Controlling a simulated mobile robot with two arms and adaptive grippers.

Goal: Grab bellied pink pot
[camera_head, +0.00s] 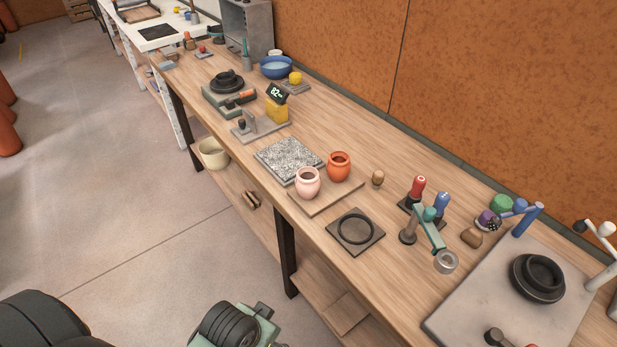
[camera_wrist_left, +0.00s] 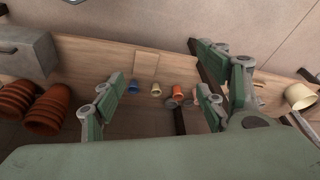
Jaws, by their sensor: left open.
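The bellied pink pot (camera_head: 308,183) stands upright on a thin wooden board (camera_head: 322,201) near the front edge of the long workbench. An orange-red pot (camera_head: 339,166) of similar rounded shape stands just behind it to the right. My left gripper (camera_wrist_left: 156,92) shows in the left wrist view with its two green fingers spread apart and nothing between them. It is apart from the pink pot; its fingers do not show in the head view. I cannot pick out the pink pot in the left wrist view. My right gripper is not visible.
A speckled slab (camera_head: 289,160) lies left of the pots, and a square mat with a dark ring (camera_head: 356,231) lies in front of them. A wooden knob (camera_head: 378,178) stands to their right. In the left wrist view, terracotta pots (camera_wrist_left: 47,110) are stacked at the left.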

